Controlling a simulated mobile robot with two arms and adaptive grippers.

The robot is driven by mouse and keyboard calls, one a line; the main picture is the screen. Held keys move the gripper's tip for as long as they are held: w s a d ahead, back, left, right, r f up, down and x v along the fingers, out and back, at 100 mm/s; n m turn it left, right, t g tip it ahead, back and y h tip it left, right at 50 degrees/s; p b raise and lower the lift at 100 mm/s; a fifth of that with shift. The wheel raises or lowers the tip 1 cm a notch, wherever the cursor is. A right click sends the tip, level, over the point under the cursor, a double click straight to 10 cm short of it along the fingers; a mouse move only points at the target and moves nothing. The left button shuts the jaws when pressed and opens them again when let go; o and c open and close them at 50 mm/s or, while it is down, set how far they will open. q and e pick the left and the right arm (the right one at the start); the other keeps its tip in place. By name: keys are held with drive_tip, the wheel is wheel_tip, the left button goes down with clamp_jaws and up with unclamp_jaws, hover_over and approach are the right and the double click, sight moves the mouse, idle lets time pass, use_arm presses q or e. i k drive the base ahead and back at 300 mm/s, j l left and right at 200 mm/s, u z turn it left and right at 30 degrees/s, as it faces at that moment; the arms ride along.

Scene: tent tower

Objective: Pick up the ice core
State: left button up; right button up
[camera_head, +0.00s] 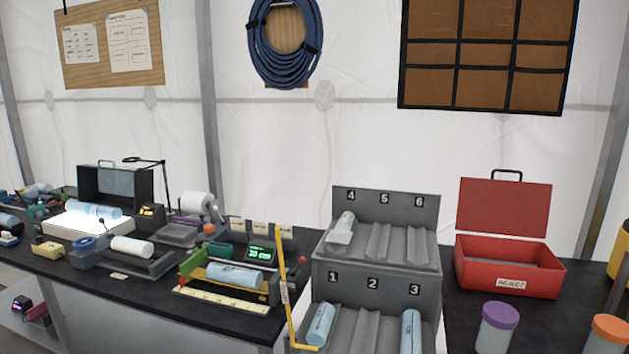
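Several pale blue and white cylinders that look like ice cores are in view; I cannot tell which one the task means. One core (235,275) lies in a green and yellow cradle with a lit green display. A whiter one (132,246) lies on a grey tray to its left. A pale blue one (93,209) lies on a glowing white panel. In the grey stepped rack (387,197), one core (320,325) lies in slot 1, another (411,332) in slot 3, and a whitish one (343,225) in slot 4. Neither of my grippers is in view.
Slots 2, 5 and 6 look empty. A yellow L-shaped bar (284,280) stands left of the rack. An open red box marked REJECT (509,284) sits at right. A purple-lidded jar (498,327) and an orange-lidded one (607,336) stand in front of it.

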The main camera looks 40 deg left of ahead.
sight(107, 212)
drive_tip(key=u, duration=1.9)
drive_tip(key=l+z, duration=0.15)
drive_tip(key=z, duration=0.3)
drive_tip(key=i+l+z, duration=0.1)
drive_tip(key=z, duration=0.3)
drive_tip(key=i+l+z, duration=0.1)
drive_tip(key=z, duration=0.35)
drive_tip(key=i+z, duration=0.15)
drive_tip(key=z, duration=0.3)
drive_tip(key=i+l, duration=0.15)
drive_tip(key=i, duration=0.15)
drive_tip(key=u, duration=2.5)
drive_tip(key=i+j+u, duration=0.2)
drive_tip(key=i, duration=0.2)
